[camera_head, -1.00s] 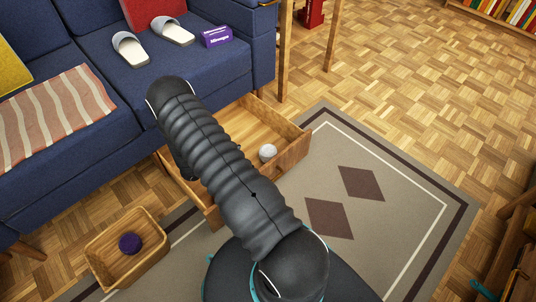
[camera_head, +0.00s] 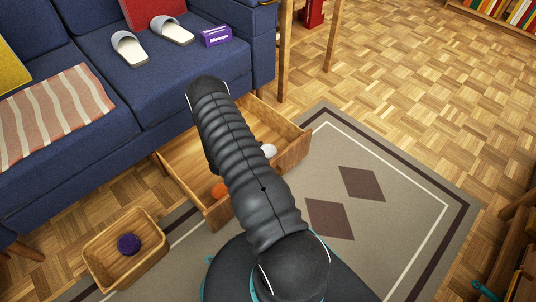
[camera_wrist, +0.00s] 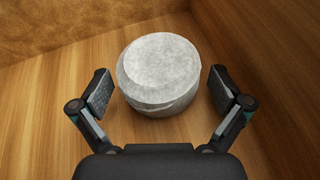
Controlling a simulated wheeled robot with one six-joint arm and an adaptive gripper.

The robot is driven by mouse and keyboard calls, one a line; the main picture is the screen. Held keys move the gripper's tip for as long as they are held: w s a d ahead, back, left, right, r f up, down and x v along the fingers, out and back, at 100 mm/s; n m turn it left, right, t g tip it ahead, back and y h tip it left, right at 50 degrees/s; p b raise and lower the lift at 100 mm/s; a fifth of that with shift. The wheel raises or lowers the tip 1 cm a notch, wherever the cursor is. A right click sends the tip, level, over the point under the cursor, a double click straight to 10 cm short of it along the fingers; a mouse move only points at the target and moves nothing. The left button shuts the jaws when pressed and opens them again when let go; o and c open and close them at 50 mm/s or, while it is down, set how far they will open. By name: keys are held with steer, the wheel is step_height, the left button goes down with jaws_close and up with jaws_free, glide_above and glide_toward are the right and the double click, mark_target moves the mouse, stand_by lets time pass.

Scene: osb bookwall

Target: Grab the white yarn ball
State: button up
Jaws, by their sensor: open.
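The white yarn ball (camera_head: 268,150) lies in the open wooden drawer (camera_head: 298,150) under the sofa, partly hidden by my arm in the head view. In the wrist view a whitish, rounded, flat-topped object (camera_wrist: 159,72), apparently the same ball, sits on the drawer floor near a corner. My gripper (camera_wrist: 160,92) is open, with one finger on each side of it and a little nearer the camera. Gaps show between the fingers and the object. The head view hides the gripper behind the arm.
An orange item (camera_head: 219,190) lies in the drawer, left of my arm. A wooden box (camera_head: 100,262) with a dark purple ball (camera_head: 129,244) stands on the floor at left. Drawer walls (camera_wrist: 70,30) rise close behind the object. The blue sofa (camera_head: 150,85) stands above the drawer.

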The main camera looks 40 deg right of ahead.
steer(key=shift+d+f, duration=0.15)
steer(key=shift+d, duration=0.15)
steer(key=c, duration=1.1)
